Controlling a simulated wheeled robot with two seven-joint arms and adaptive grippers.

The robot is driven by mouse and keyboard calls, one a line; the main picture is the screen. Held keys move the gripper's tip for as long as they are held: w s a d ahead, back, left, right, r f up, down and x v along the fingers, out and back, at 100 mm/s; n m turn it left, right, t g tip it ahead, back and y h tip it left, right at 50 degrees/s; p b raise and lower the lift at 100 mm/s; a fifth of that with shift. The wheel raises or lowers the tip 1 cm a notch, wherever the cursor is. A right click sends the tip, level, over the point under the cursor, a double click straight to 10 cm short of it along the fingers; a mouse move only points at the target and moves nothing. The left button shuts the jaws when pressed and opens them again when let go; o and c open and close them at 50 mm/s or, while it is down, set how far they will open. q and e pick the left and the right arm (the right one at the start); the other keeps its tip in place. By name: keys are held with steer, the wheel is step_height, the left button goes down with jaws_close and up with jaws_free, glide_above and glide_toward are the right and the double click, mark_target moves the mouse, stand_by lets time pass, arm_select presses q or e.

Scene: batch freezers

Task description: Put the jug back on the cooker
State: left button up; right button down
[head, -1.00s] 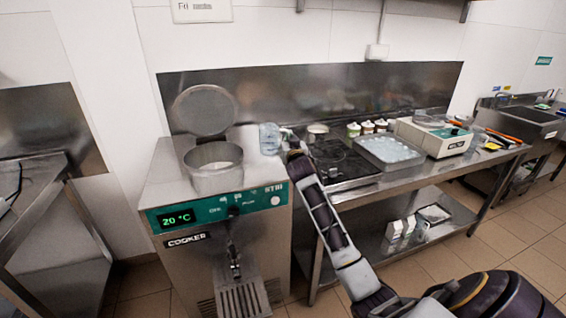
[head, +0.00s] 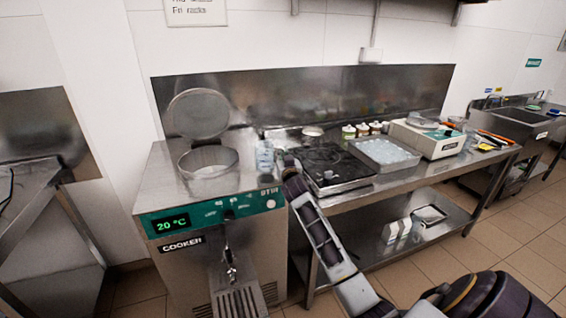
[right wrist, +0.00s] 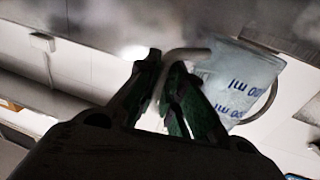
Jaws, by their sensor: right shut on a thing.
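The clear jug (head: 264,155) is at the right side of the steel top of the cooker (head: 158,183). It looks roughly upright; I cannot tell whether its base touches the top. My right gripper (head: 281,158) is on the jug's right side, shut on its handle. In the right wrist view the fingers (right wrist: 166,82) close around the pale handle, and the jug (right wrist: 238,78) shows blue markings. The cooker's round lid is raised above its open pot, and its display reads 20 °C. My left gripper is not in view.
Right of the cooker, a steel table holds a black hob (head: 335,168), a tray (head: 384,152), small jars (head: 362,129) and a white appliance (head: 428,138). The cooker's open pot (head: 208,162) stands left of the jug. The cooker's left top is bare.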

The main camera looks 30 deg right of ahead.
steer(key=shift+f, duration=1.05)
steer(key=shift+f, duration=0.1)
steer(key=c, duration=1.5)
jaws_free()
steer(key=shift+c, duration=0.2)
steer(key=v, duration=1.2)
steer(key=shift+b, duration=0.4)
